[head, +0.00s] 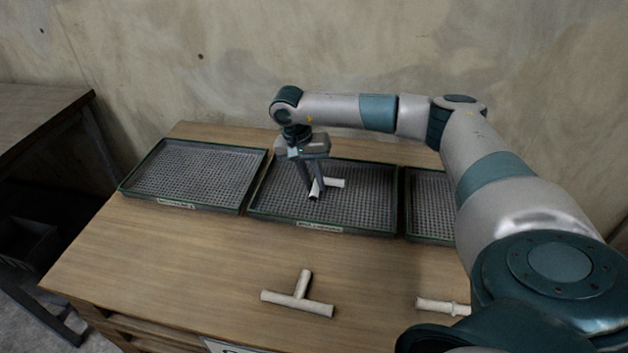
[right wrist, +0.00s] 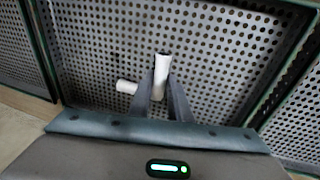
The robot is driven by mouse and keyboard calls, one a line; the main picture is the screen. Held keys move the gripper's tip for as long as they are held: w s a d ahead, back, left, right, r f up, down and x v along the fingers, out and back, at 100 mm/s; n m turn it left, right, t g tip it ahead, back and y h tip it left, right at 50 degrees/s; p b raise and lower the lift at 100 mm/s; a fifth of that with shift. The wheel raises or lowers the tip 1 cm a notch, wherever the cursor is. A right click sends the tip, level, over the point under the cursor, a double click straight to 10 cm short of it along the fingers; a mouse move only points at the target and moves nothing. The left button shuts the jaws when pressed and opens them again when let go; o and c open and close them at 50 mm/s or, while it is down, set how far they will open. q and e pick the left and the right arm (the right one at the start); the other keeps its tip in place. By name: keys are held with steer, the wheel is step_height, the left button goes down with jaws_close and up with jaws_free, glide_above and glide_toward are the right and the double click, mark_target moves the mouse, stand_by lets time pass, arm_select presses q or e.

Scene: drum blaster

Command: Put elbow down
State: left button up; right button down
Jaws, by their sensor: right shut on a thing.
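The elbow is a white pipe piece with two arms (head: 335,183), at the middle perforated tray (head: 270,206). My right gripper (head: 313,190) points down over this tray and is shut on the elbow. In the right wrist view, the elbow (right wrist: 162,72) stands out between the two fingers (right wrist: 163,103) of my right gripper, and its other arm shows left of them. The left finger hides part of the piece. I cannot tell whether the elbow touches the tray floor. My left gripper is not in view.
A second perforated tray (head: 195,172) lies to the left and a third (head: 428,205) to the right, partly behind my right arm. A white tee pipe (head: 300,294) and another white pipe piece (head: 440,306) lie on the wooden table (head: 190,262) in front. The table's front left is clear.

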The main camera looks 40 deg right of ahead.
steer(key=c, duration=1.7)
jaws_free()
steer(key=shift+o, duration=0.3)
arm_select(q)
steer(key=shift+w+r, duration=0.2)
steer(key=shift+w, duration=0.05)
steer(key=shift+s+f, duration=0.1)
arm_select(e)
steer(key=shift+r, duration=0.1)
steer(key=shift+w+a+r, duration=0.15)
steer(key=shift+a+r, duration=0.05)
steer(key=shift+r, duration=0.4)
arm_select(q)
steer(key=r, duration=0.1)
steer(key=w+r+b, duration=0.1)
steer(key=r, duration=0.1)
steer(key=shift+w+d+r, duration=0.3)
steer(key=shift+d, duration=0.05)
arm_select(e)
steer(key=v, duration=1)
steer(key=shift+r, duration=0.35)
arm_select(q)
steer(key=shift+s+f, duration=0.2)
steer(key=shift+s, duration=0.05)
